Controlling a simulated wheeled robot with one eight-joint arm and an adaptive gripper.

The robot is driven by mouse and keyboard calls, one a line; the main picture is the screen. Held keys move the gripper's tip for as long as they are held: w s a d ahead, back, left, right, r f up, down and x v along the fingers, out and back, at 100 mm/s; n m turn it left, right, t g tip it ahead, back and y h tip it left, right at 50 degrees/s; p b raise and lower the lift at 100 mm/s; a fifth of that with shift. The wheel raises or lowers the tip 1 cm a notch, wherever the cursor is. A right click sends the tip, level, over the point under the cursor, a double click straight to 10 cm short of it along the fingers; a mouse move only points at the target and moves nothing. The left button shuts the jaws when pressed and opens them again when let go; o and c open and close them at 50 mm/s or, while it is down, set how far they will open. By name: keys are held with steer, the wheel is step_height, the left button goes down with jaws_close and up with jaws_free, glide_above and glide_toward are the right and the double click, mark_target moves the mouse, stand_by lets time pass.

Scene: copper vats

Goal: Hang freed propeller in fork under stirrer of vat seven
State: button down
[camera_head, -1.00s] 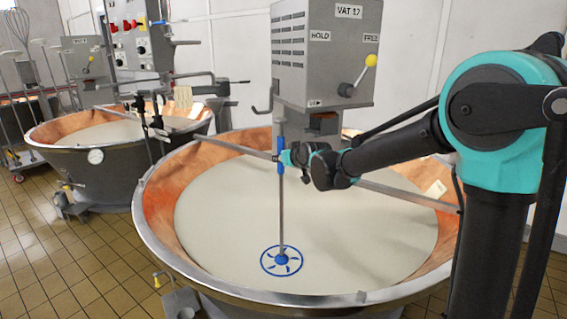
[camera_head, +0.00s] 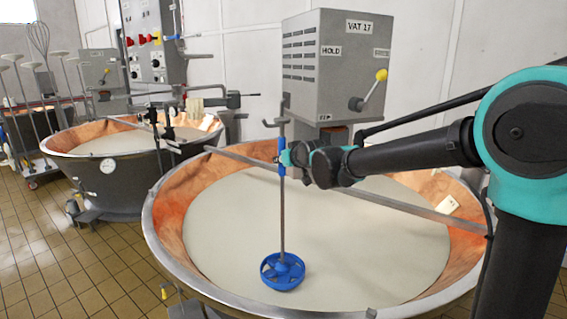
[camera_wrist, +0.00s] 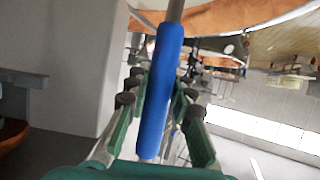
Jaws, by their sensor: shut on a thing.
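The propeller is a thin upright rod with a blue sleeve (camera_wrist: 160,95) and a blue ringed wheel (camera_head: 283,270) at its foot. My gripper (camera_head: 283,158) is shut on the sleeve, and the wrist view shows green fingers on both sides of it. The wheel appears above or at the white liquid; any gap is unclear. The stirrer housing (camera_head: 336,68), labelled VAT 17, stands behind the rod. The rod's top is close in the picture to a small grey hook (camera_head: 272,123) at the housing's lower left. I cannot make out the fork clearly.
The copper vat (camera_head: 168,225) holds white liquid, and a bar (camera_head: 400,208) crosses it. A lever with a yellow knob (camera_head: 381,75) is on the housing. A second vat (camera_head: 110,165) stands left. Tiled floor (camera_head: 35,255) is clear in front of it.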

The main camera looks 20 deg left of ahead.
steer(key=shift+r, duration=0.1)
steer(key=s+a+r, duration=0.1)
steer(key=s+r, duration=0.2)
steer(key=r, duration=0.7)
steer(key=shift+s, duration=0.2)
stand_by(0.6)
steer(key=s+d+r, duration=0.1)
steer(key=s+r, duration=0.1)
steer(key=r, duration=0.8)
steer(key=s+d+r, duration=0.1)
steer(key=d+r, duration=0.1)
steer(key=r, duration=0.9)
steer(key=shift+s, duration=0.4)
stand_by(0.8)
steer(key=shift+d+f, duration=0.1)
